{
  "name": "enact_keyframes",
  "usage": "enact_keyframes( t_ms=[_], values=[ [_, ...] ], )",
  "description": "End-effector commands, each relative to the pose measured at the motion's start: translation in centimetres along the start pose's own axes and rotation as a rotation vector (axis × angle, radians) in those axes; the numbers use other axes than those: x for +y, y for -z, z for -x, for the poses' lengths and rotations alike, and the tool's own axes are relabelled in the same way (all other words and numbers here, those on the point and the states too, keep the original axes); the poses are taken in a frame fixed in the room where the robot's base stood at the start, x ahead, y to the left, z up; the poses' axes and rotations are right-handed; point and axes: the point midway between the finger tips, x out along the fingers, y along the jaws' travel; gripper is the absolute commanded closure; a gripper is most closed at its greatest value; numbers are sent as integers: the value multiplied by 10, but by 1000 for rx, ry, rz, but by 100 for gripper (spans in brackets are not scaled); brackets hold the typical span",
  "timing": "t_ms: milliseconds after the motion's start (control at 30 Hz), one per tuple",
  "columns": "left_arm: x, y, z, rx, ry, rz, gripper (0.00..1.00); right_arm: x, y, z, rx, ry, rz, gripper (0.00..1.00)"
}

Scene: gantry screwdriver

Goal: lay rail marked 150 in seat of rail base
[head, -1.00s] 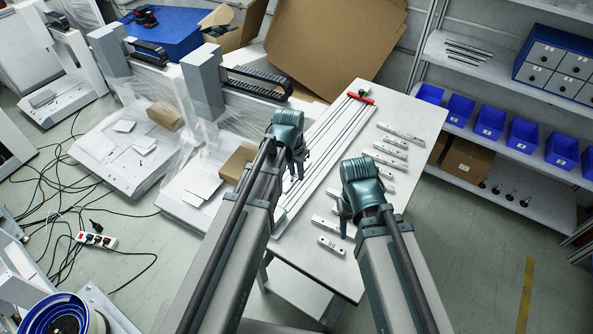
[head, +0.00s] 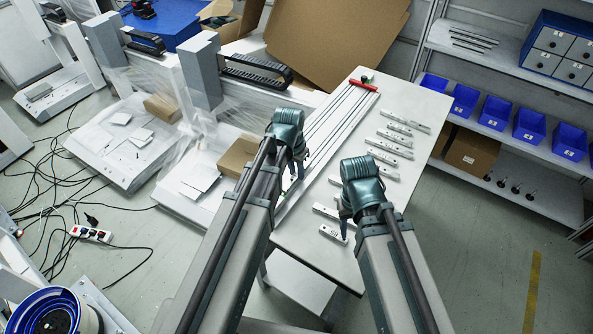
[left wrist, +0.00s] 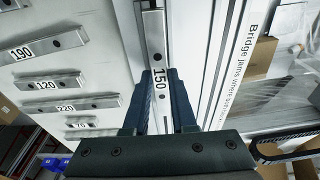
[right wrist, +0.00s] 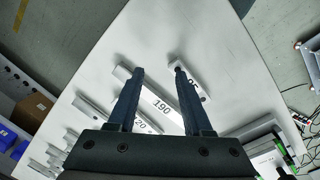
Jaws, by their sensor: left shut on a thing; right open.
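The rail marked 150 (left wrist: 155,38) is a narrow grey metal bar with holes. My left gripper (left wrist: 157,78) is shut on it, the rail running lengthwise between the fingers. The rail base (left wrist: 212,70) lies beside it to the right, roughly parallel, with a printed text strip. I cannot tell the height of the rail above the table. In the head view the rail base (head: 331,125) runs along the table's left side, and my left gripper (head: 291,183) hides the rail. My right gripper (right wrist: 154,72) is open above the table, near the rail marked 190 (right wrist: 152,98).
Several other marked rails (head: 390,148) lie in a row on the white table (head: 415,98), right of the rail base. A red piece (head: 364,85) sits at the base's far end. Wrapped machines with cable chains (head: 255,75) stand close on the left.

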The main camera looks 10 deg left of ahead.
Motion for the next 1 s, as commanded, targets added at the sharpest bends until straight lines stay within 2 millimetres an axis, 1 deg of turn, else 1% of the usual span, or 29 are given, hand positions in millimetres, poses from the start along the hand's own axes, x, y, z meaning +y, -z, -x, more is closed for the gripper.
enact_keyframes(
  t_ms=[433,1000],
  values=[
    [0,-1,0,0,0,0,100,0,0,0,0,0,0,50],
    [0,-2,-10,0,0,0,100,-1,1,-11,0,0,0,50]
  ],
)
